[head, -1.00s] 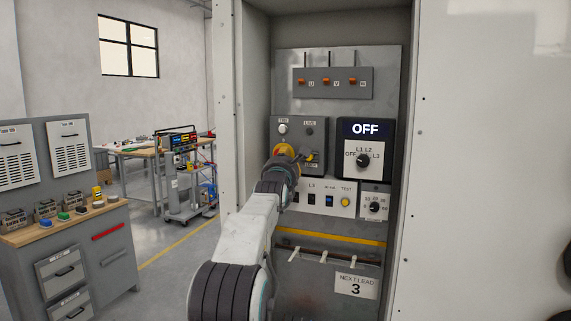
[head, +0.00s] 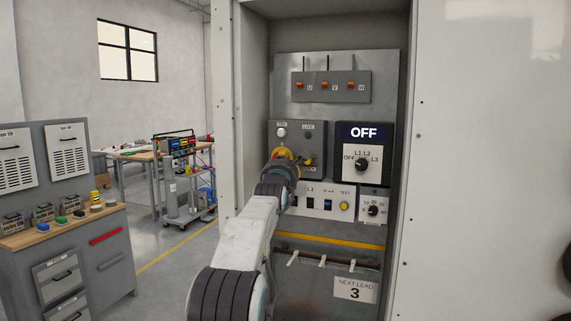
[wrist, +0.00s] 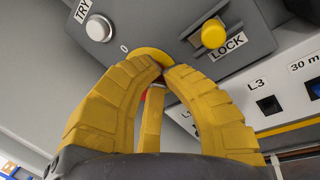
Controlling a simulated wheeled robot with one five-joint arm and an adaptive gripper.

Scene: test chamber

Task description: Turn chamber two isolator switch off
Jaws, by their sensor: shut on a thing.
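The isolator switch has a yellow round plate (wrist: 152,54) and a bit of red handle, seen in the wrist view on a grey box (wrist: 180,32). An "O" mark shows at the plate's upper left. My yellow-fingered gripper (wrist: 160,72) is shut on the handle, its fingertips against the plate. The fingers hide most of the handle, so its angle cannot be told. In the head view, my arm and gripper (head: 281,160) cover most of the switch.
Beside the switch are a TRY button (wrist: 98,28) and a yellow LOCK knob (wrist: 213,34). To its right, a display (head: 364,132) reads OFF above a selector knob (head: 361,165). Breaker levers (head: 325,86) sit above. Cabinet walls (head: 228,110) close in on both sides.

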